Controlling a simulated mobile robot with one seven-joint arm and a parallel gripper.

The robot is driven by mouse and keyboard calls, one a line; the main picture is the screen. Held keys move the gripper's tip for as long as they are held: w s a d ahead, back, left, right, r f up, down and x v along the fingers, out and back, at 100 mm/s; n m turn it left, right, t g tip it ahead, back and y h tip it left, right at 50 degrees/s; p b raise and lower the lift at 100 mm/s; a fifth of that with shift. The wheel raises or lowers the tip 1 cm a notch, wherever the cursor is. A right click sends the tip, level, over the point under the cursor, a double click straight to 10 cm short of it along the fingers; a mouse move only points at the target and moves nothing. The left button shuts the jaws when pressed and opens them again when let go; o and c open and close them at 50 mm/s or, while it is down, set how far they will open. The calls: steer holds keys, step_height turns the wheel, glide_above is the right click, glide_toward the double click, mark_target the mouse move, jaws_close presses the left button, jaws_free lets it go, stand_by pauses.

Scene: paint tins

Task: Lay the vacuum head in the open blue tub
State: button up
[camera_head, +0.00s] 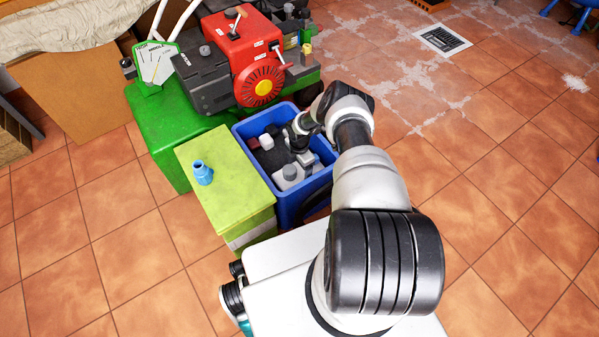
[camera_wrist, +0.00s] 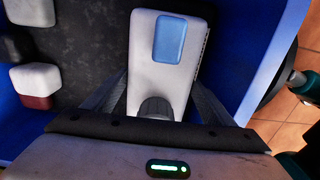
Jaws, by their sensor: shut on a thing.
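The blue tub (camera_head: 318,192) stands open on the tiled floor at the middle; its blue wall shows in the wrist view (camera_wrist: 243,55). My gripper (camera_wrist: 160,88) is shut on the vacuum head (camera_wrist: 143,45), a long white piece with a blue patch and a dark round neck. One finger is at each side of it. The head lies within the tub's outline, next to its right wall in the wrist view; whether it touches the bottom I cannot tell. In the head view my arm reaches down into the tub and I cannot make out the head clearly.
White and dark red blocks (camera_wrist: 36,78) lie on the tub's dark bottom, left in the wrist view. A yellow-green box (camera_head: 225,185) with a small blue bottle (camera_head: 202,172) stands left of the tub. A red engine (camera_head: 243,55) stands behind.

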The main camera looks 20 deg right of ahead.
steer(key=shift+w+f, duration=0.1)
steer(key=shift+f, duration=0.2)
steer(key=shift+f, duration=0.1)
steer(key=o, duration=1.1)
